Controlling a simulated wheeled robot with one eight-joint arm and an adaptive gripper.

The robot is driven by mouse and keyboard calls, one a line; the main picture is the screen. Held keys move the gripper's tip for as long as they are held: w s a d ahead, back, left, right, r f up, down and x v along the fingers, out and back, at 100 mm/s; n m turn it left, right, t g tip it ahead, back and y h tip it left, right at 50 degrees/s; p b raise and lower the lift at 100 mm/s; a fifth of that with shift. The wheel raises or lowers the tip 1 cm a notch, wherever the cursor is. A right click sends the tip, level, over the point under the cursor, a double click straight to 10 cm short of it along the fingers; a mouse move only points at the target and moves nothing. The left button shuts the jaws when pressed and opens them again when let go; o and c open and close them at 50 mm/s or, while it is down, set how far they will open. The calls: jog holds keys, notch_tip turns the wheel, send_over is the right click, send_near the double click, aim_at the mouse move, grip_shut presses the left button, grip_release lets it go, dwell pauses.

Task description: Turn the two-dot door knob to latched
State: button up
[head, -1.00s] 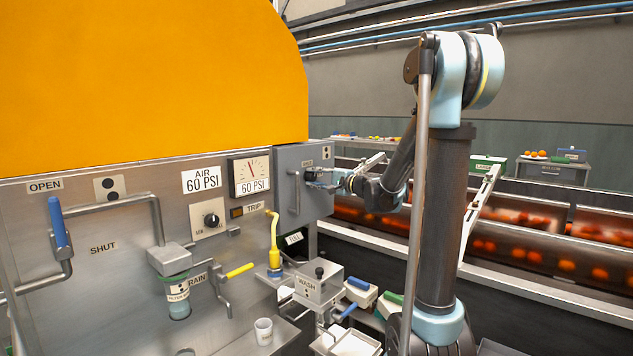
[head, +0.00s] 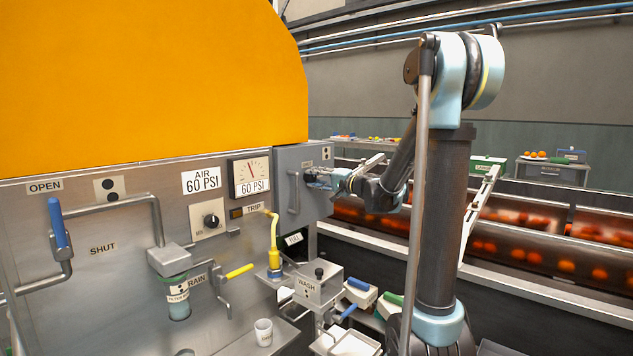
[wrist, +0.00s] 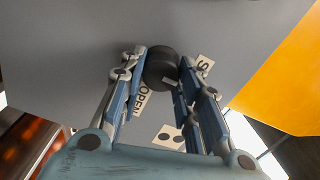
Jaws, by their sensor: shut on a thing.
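The two-dot door knob (wrist: 161,68) is a round black knob on a grey door, seen in the wrist view between my finger pads. My gripper (wrist: 160,84) is shut on it, one finger on each side. A two-dot plate (wrist: 170,137) shows between the fingers. In the head view my gripper (head: 312,177) is at the grey door (head: 288,160), and the knob is mostly hidden by it.
A vertical handle (head: 293,192) stands out from the door left of my gripper. The gauge (head: 250,177) and steel panel are further left. A yellow bent spout (head: 274,240) and the wash box (head: 318,283) are below. A conveyor with oranges (head: 500,247) runs at right.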

jog(key=shift+s+f, duration=0.15)
jog(key=o, duration=0.9)
jog(key=shift+a, duration=0.1)
jog(key=shift+o, duration=0.8)
jog(key=v, duration=1.2)
